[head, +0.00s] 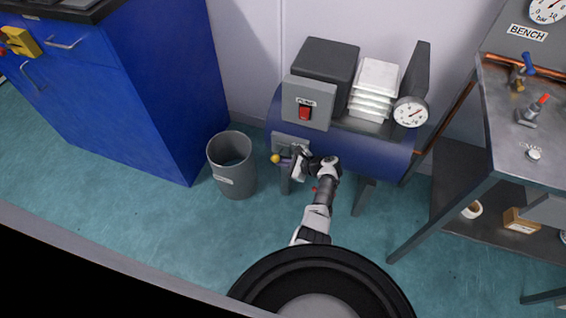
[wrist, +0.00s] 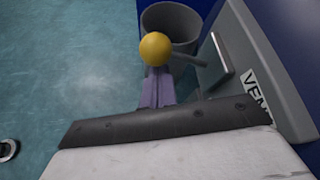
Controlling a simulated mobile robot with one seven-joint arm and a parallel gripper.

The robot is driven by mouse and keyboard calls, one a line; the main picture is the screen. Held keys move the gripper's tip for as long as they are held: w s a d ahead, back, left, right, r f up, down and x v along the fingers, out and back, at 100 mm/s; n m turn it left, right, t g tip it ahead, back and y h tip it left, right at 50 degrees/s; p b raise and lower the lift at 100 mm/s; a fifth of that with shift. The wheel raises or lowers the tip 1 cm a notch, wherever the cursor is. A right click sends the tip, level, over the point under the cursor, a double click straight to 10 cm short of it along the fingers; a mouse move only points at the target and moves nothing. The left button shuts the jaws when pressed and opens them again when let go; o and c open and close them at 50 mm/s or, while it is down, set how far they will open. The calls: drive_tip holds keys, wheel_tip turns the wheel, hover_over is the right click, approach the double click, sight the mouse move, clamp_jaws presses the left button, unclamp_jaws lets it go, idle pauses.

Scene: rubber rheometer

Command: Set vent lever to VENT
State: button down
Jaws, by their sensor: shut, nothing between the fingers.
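The vent lever has a yellow ball knob (head: 275,158), which also shows in the wrist view (wrist: 155,48). Its grey shaft (wrist: 188,58) runs from the knob to a slot in a grey plate (wrist: 240,65). A white label (wrist: 256,97) on the plate reads "VEN", with the rest cut off by my gripper. In the head view the plate (head: 291,142) is on the front of the blue tank. My gripper (head: 286,160) is shut and empty, with its fingertips (wrist: 157,75) right by the knob; I cannot tell whether they touch it.
A grey bin (head: 232,165) stands on the floor left of the lever. The blue tank (head: 370,148) carries a box with a red switch (head: 305,112) and a pressure gauge (head: 411,112). A blue cabinet (head: 150,90) is at left, a metal bench (head: 530,130) at right.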

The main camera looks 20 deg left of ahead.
drive_tip(key=shift+w+r, duration=0.1)
drive_tip(key=shift+r, duration=0.15)
idle(0.5)
